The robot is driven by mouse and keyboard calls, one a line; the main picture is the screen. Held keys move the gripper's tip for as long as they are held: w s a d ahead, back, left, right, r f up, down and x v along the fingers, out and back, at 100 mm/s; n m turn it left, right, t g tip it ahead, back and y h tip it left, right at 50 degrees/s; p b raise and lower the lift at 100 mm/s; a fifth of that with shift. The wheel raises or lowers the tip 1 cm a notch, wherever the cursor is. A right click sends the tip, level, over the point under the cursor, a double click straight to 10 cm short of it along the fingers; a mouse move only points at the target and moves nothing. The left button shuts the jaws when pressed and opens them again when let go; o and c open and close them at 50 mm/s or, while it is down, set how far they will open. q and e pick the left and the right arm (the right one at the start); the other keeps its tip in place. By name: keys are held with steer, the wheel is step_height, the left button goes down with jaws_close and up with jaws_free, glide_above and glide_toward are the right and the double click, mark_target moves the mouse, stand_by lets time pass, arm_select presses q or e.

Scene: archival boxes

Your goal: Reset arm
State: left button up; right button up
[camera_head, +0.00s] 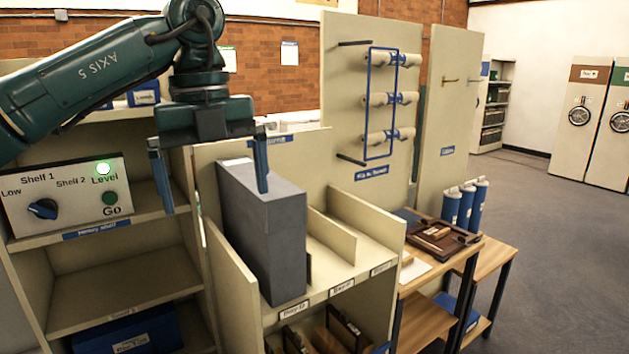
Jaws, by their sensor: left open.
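My left gripper (210,183) hangs from my green left arm at the upper left, fingers pointing down. Its two blue fingers are wide apart with nothing between them. The right finger overlaps the upper part of a grey archival box (262,235) in the picture; I cannot tell whether they touch. The grey box stands upright in the left bay of a cream divided shelf unit (232,283). My right gripper is not in view.
A control panel (75,195) with a knob, a lit green light and a Go button is on the shelf at left. A blue box (130,335) lies low there. Open floor lies beyond.

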arm_select(q)
steer(key=d+f+m+g+h, duration=0.3)
steer(key=d+f+h, duration=0.1)
steer(key=d+f, duration=0.45)
steer(key=s+d+f+n+g+h, duration=0.1)
steer(key=s+d+f+h, duration=0.15)
steer(key=d+h, duration=0.45)
steer(key=s+d+f+n+g+h, duration=0.15)
steer(key=s+d+h, duration=0.3)
steer(key=h, duration=0.45)
steer(key=w+a+f+n+t+y, duration=0.2)
steer(key=a+f+n+t+y, duration=0.35)
steer(key=f+n+t, duration=0.5)
steer(key=w+a+f+n+t+y, duration=0.35)
steer(key=a+f+n+t, duration=0.35)
steer(key=n+t, duration=0.55)
steer(key=s+a+f+n+g+y, duration=0.2)
steer(key=s+a+f+g+y, duration=0.1)
steer(key=s+f, duration=0.5)
steer(key=s+a+f+n+g+y, duration=0.3)
steer(key=s+a+f+y, duration=0.2)
steer(key=s+f, duration=0.3)
step_height(320, 180, down, 5)
steer(key=shift+a+r+g, duration=0.1)
steer(key=shift+a+g, duration=0.25)
steer(key=shift+a, duration=0.5)
steer(key=shift+s, duration=0.1)
